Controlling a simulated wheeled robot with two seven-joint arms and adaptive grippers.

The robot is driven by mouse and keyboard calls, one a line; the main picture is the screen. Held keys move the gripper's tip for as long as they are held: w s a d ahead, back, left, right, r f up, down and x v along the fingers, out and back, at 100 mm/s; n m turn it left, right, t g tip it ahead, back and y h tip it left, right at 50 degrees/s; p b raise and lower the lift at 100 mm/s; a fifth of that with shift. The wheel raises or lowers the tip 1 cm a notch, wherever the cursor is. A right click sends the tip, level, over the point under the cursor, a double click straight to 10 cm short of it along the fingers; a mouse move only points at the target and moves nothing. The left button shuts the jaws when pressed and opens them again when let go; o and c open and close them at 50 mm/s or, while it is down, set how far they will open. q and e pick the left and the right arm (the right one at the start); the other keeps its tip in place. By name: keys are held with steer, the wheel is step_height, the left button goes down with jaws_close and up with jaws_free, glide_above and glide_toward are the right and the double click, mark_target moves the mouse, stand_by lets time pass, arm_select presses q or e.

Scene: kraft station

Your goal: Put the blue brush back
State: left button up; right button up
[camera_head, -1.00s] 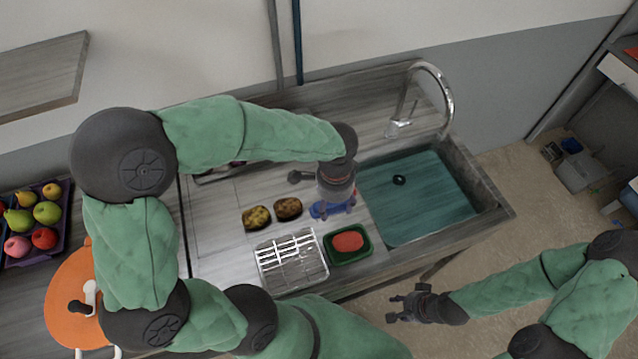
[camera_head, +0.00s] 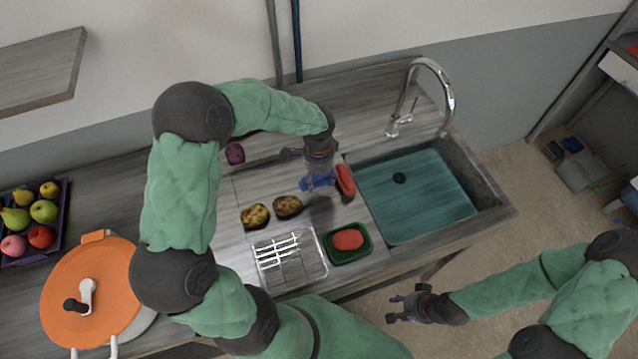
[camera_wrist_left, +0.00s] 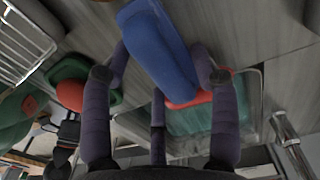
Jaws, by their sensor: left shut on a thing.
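The blue brush (camera_head: 316,181) is between the fingers of my left gripper (camera_head: 319,184), over the counter just left of the sink. In the left wrist view the blue brush (camera_wrist_left: 158,48) fills the space between the fingers of my left gripper (camera_wrist_left: 160,70), which is shut on it. The brush appears raised a little above the counter, with a dark shadow below it. A red object (camera_head: 346,180), perhaps another brush, is close to its right at the sink edge. My right gripper (camera_head: 408,304) hangs empty over the floor, its fingers apart.
A green tray (camera_head: 367,253) with a red sponge (camera_head: 348,239) and a wire rack (camera_head: 291,262) stand at the counter's front. Two potatoes (camera_head: 287,206) lie left of the brush. The sink (camera_head: 425,195) and faucet (camera_head: 449,90) are to the right. An orange-lidded pot (camera_head: 90,290) is at left.

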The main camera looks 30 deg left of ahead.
mark_target(319, 183)
arm_select(q)
steer(key=shift+w+a+f+b, duration=0.1)
steer(key=shift+f+b, duration=0.05)
steer(key=shift+f, duration=0.8)
steer(key=shift+w+a+f+b, duration=0.1)
steer(key=shift+f+b, duration=0.05)
steer(key=shift+f, duration=0.75)
steer(key=shift+f, duration=0.15)
steer(key=o, duration=1.1)
steer(key=shift+r, duration=0.4)
step_height(319, 183, up, 12)
steer(key=shift+a+f+p, duration=0.1)
steer(key=shift+f+p, duration=0.1)
steer(key=shift+p, duration=0.65)
